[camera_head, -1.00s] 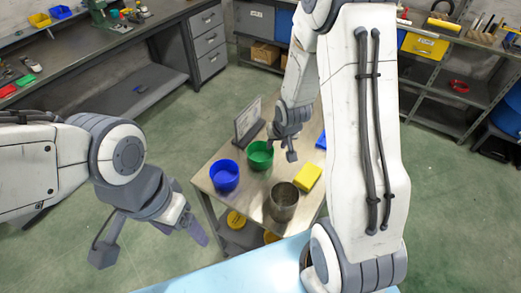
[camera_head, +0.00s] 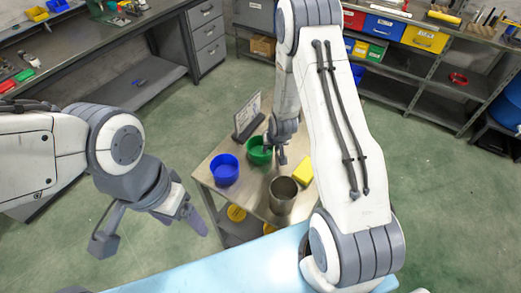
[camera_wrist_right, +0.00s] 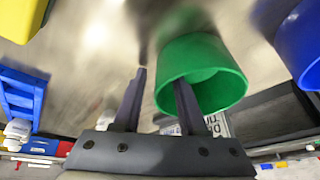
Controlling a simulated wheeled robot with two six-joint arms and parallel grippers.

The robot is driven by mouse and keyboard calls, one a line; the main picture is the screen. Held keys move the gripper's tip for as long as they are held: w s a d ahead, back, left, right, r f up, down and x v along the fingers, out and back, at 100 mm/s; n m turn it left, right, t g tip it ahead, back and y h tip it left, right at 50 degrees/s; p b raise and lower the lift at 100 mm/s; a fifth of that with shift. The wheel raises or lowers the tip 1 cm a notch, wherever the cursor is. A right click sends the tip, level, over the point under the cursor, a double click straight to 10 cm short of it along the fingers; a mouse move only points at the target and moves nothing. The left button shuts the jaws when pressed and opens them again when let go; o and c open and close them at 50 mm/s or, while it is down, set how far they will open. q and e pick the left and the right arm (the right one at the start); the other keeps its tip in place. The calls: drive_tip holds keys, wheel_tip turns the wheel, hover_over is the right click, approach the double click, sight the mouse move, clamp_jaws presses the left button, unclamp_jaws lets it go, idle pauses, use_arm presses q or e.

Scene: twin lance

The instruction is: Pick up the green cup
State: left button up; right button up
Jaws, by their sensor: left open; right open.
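The green cup (camera_head: 257,155) stands upright near the back of the small table (camera_head: 245,205). My right gripper (camera_head: 274,154) is open at the cup's right side in the head view. In the right wrist view the green cup (camera_wrist_right: 205,65) sits right of centre. Of the right gripper's fingers (camera_wrist_right: 161,78), one overlaps the cup's mouth and the other is outside its wall. I cannot tell whether they touch the cup. My left gripper (camera_head: 150,232) is open and empty, off the table to the left.
A blue cup (camera_head: 225,170) stands left of the green cup. A metal cup (camera_head: 282,197) and a yellow block (camera_head: 303,171) are nearer the front. An upright sign (camera_head: 248,118) stands behind the green cup. A blue object (camera_wrist_right: 18,92) shows in the right wrist view.

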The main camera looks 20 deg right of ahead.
clamp_jaws()
drive_tip(key=shift+r, duration=0.1)
